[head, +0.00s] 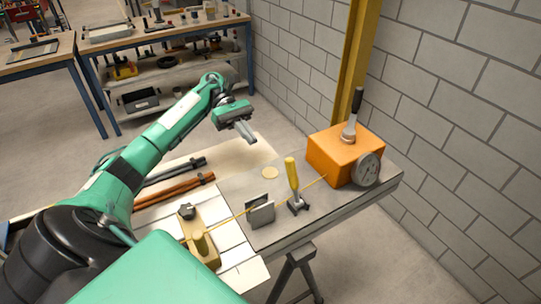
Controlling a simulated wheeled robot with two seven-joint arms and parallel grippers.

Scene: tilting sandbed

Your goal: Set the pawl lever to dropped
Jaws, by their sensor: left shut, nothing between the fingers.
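A lever with a yellow handle (291,174) stands nearly upright on a small metal foot on the grey plate (325,212). An orange box (335,153) behind it carries a second lever with a black grip (356,101), tilted slightly right. I cannot tell for sure which of these is the pawl lever. My left gripper (246,134) is shut and empty, in the air to the left of the orange box and beyond the yellow handle, apart from both. My right gripper is not in view.
A round gauge (366,171) sits at the orange box's front. A thin yellow line runs past a metal bracket (261,212) to a tan block (199,243). Dark and copper rods (175,190) lie left. A block wall (460,110) and yellow post (356,50) stand behind.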

